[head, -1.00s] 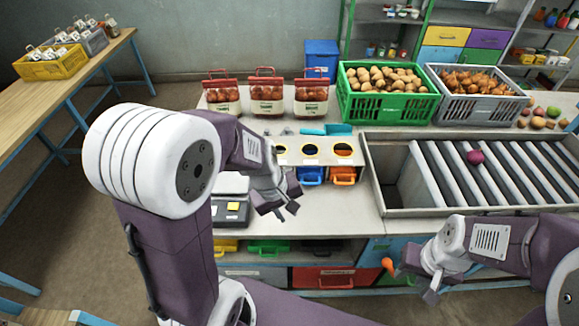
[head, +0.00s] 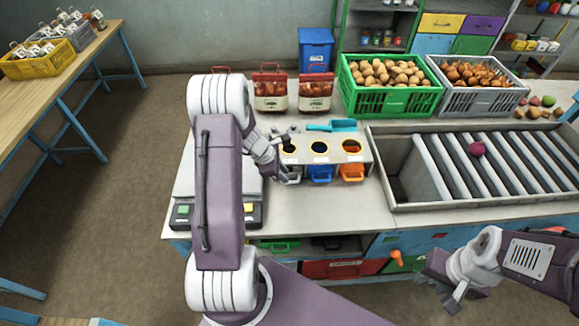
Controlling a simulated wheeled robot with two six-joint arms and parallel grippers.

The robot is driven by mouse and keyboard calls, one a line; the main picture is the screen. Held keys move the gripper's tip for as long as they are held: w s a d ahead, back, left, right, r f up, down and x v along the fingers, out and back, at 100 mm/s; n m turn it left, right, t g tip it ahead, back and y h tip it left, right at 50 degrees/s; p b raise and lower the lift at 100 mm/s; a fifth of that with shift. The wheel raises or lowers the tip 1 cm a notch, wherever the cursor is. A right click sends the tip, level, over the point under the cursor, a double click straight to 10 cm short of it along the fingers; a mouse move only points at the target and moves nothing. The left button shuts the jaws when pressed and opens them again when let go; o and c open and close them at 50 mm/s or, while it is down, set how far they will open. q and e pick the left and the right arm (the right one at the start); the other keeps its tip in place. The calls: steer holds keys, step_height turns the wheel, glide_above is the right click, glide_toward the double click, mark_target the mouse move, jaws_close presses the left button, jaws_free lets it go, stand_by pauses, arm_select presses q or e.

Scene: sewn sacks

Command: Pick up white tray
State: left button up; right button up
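A grey sorting stand (head: 337,157) with three round holes stands on the worktop. Blue (head: 320,174) and orange (head: 352,172) trays sit under its middle and right holes. What looks like the white tray (head: 293,176) is under the left hole, mostly hidden by my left gripper. My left gripper (head: 284,160) is at the stand's left front corner, fingers apart, close to that tray. I cannot tell whether it touches it. My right gripper (head: 438,286) is open and empty, low in front of the counter at the right.
A scale (head: 181,213) is left of the stand, partly behind my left arm. A teal scoop (head: 340,126) and labelled sacks (head: 315,92) are behind it. A roller trough (head: 410,206) is at the right. The worktop in front of the stand is clear.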

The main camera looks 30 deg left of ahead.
arm_select(q)
steer(key=shift+w+f, duration=0.15)
steer(key=shift+f, duration=0.25)
steer(key=x, duration=0.4)
steer(key=shift+d+f, duration=0.15)
steer(key=shift+f, duration=0.3)
jaws_close()
